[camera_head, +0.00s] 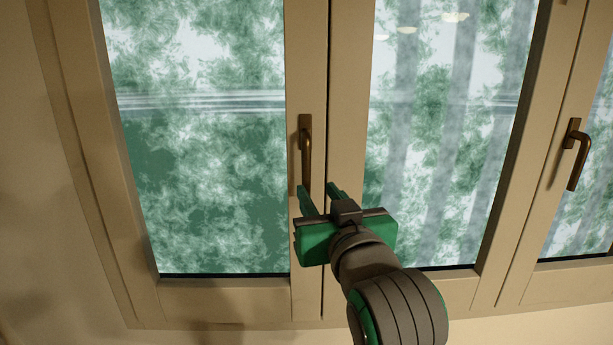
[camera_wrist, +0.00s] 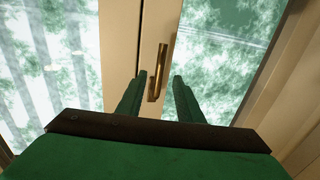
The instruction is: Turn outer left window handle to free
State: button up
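The outer left window handle (camera_head: 307,150) is a bronze lever on the right stile of the leftmost sash. It hangs straight down from its plate. In the wrist view the handle (camera_wrist: 157,72) appears ahead, with its lower end between the two fingers. My gripper (camera_head: 318,188) is green and dark grey, just below and in front of the handle in the head view. Its fingers are spread apart, one on each side of the lever's line, and I see no contact. In the wrist view my gripper (camera_wrist: 160,82) is open and empty.
A second bronze handle (camera_head: 575,155) sits on another sash at the right, hanging down at a slant. The left sash (camera_head: 225,300) looks closed against its frame. A plain wall (camera_head: 30,200) is at the left. The space around the handle is clear.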

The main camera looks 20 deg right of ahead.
aim_at(308, 178)
jog(key=w, duration=0.9)
jog(key=shift+w+d, duration=0.3)
jog(key=shift+d, duration=0.1)
jog(key=shift+c, duration=0.6)
grip_shut()
